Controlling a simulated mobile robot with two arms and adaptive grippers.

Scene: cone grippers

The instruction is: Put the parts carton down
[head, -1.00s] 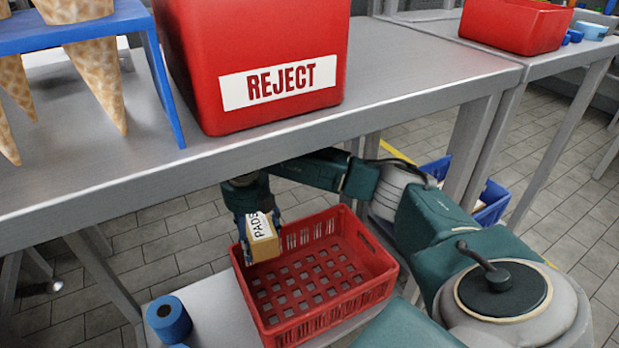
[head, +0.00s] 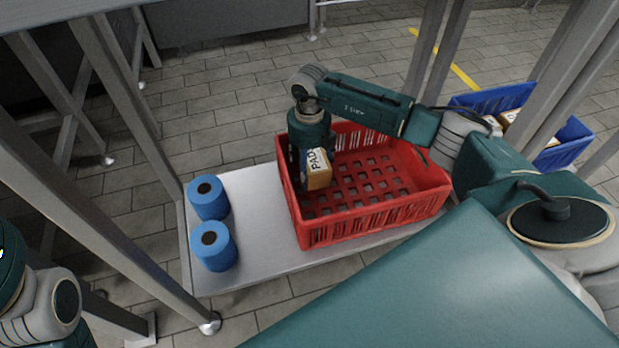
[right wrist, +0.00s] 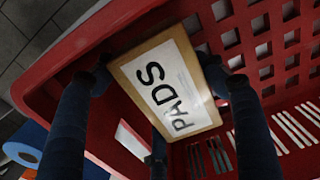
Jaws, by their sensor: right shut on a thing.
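The parts carton (head: 320,180) is a small tan box with a white label reading PADS. My right gripper (head: 312,158) reaches down over the left end of a red crate (head: 375,225) and is shut on the carton. The carton is within the crate's outline near its left wall; I cannot tell whether it touches the crate floor. In the right wrist view the carton (right wrist: 168,88) sits between the dark fingers, with the slotted crate wall and floor around it. My left gripper is not in view; only part of my left arm shows at the lower left.
The crate stands on a grey low shelf (head: 250,265). Two blue rolls (head: 209,198) (head: 214,246) stand to its left. Table legs rise around the shelf. A blue crate (head: 572,140) with cartons is at the right. The crate's middle and right are empty.

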